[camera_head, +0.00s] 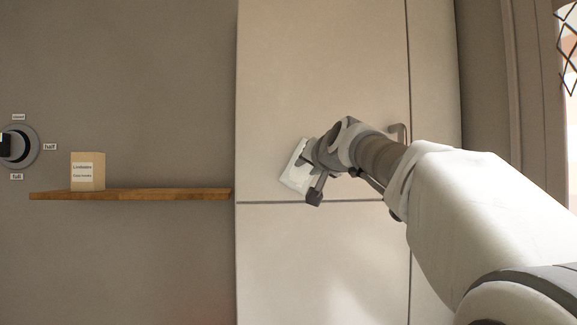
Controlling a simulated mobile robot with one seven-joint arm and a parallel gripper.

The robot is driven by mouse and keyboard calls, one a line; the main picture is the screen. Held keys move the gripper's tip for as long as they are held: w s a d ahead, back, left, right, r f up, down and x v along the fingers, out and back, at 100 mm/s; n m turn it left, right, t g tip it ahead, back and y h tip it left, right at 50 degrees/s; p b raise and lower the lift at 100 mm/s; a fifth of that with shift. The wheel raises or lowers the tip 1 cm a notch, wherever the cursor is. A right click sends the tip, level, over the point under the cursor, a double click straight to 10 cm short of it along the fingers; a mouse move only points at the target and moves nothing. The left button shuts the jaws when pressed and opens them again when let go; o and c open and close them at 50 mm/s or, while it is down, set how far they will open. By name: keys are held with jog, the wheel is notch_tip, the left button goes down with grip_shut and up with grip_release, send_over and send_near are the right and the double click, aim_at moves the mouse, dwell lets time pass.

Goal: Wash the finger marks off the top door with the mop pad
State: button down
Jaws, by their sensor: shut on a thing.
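The top door (310,70) is a tall pale panel in the middle of the view, with a grey handle (399,132) near its right edge, partly behind my arm. My gripper (310,175) is at the lower part of this door, just above the seam to the door below. It is shut on the mop pad (297,168), a white flat block held tilted against or very close to the door; I cannot tell if they touch. I see no clear finger marks on the visible part of the door. My arm hides the door's lower right area.
A lower door (310,260) lies below the seam. To the left, a wooden shelf (140,194) sticks out from the grey wall and carries a small labelled box (88,171). A round dial (20,146) with labels is at the far left.

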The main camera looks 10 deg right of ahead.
jog(key=shift+s, duration=0.1)
jog(key=s+b, duration=0.2)
jog(key=s, duration=0.4)
jog(key=shift+s+b, duration=0.35)
jog(key=shift+s, duration=0.05)
dwell(0.3)
